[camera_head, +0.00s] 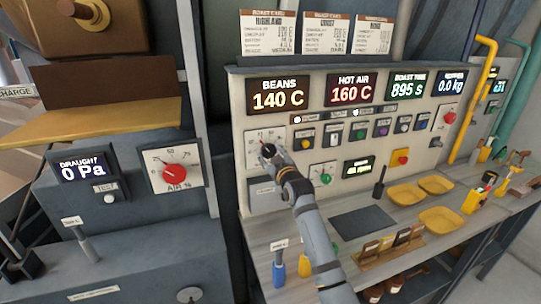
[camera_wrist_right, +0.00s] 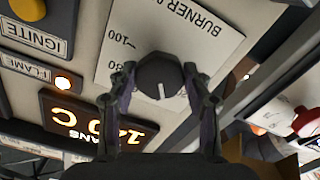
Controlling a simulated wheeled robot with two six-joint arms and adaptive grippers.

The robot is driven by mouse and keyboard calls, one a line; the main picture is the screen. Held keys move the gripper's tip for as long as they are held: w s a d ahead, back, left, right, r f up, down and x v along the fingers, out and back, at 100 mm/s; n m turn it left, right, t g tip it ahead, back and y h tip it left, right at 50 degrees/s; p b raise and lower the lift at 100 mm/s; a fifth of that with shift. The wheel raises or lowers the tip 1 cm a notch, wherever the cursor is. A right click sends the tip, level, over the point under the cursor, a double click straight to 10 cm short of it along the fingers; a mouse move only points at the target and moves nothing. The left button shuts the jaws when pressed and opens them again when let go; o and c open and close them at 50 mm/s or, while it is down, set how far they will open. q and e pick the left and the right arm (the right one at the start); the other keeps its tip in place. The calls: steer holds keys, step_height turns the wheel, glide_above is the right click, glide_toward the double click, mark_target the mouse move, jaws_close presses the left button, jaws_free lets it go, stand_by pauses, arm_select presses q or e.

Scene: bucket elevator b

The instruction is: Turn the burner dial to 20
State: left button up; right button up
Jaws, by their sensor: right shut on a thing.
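The burner dial (camera_wrist_right: 158,82) is a dark round knob with a white pointer line, on a white plate (camera_wrist_right: 205,25) lettered BURNER that shows upside down in the wrist view. The marks 100 and 80 show on the plate; the pointer faces down in that view, away from the 100, and the mark it points at is hidden. In the head view the burner dial plate (camera_head: 254,138) is at the panel's left. My right gripper (camera_head: 269,152) is at the dial, its two fingers shut on the knob's sides (camera_wrist_right: 160,76). My left gripper is not in view.
Displays read BEANS 140 C (camera_head: 278,94) and HOT AIR 160 C (camera_head: 352,89). A red AIR dial (camera_head: 174,173) stands on the separate unit to the left. A row of buttons (camera_head: 360,131) lies right of my gripper. Yellow trays (camera_head: 406,194) and tools sit on the bench below.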

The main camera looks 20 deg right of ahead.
steer(key=shift+n, duration=2.3)
steer(key=shift+r, duration=0.1)
steer(key=o, duration=1.1)
steer(key=shift+o, duration=0.2)
steer(key=shift+s, duration=0.1)
steer(key=s, duration=1.1)
steer(key=shift+s+d, duration=0.25)
steer(key=shift+s, duration=0.1)
